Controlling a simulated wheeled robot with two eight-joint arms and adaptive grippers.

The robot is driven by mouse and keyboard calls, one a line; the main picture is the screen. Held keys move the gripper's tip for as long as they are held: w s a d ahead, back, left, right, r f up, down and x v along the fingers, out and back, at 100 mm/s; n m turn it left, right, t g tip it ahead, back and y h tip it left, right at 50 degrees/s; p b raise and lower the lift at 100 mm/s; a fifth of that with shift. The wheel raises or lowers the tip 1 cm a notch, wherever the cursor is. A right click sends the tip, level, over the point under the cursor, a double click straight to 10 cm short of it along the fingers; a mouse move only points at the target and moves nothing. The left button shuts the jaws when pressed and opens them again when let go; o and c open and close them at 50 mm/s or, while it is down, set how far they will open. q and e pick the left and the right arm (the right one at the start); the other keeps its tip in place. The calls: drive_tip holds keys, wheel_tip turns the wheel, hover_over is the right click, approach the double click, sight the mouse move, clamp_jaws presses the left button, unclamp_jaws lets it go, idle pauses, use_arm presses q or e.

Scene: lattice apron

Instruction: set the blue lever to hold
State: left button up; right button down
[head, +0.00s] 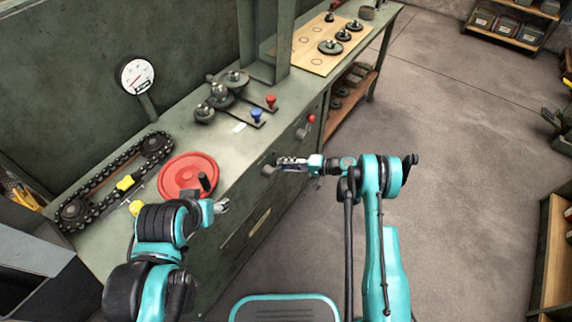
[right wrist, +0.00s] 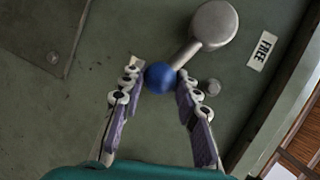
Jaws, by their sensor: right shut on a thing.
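The blue lever shows in the right wrist view as a round blue knob (right wrist: 160,77) on a short grey arm, which runs up and right to a round grey hub (right wrist: 213,24). A white "FREE" label (right wrist: 263,50) is right of the hub; the lever points away from it, down and left. No "hold" label is readable. My right gripper (head: 280,163) is at the bench's front face; in the wrist view its fingers (right wrist: 158,88) are shut on the blue knob. In the head view the gripper hides the knob. My left gripper (head: 221,205) is near the red wheel, its fingers unclear.
The green bench (head: 228,165) carries a red handwheel (head: 187,173), a chain on sprockets (head: 115,180), a dial gauge (head: 136,75) and small blue (head: 257,114) and red (head: 271,101) knobs. A red-knobbed lever (head: 311,118) is on the front face.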

drive_tip(key=shift+f, duration=0.1)
drive_tip(key=c, duration=1.1)
unclamp_jaws()
drive_tip(key=v, duration=1.2)
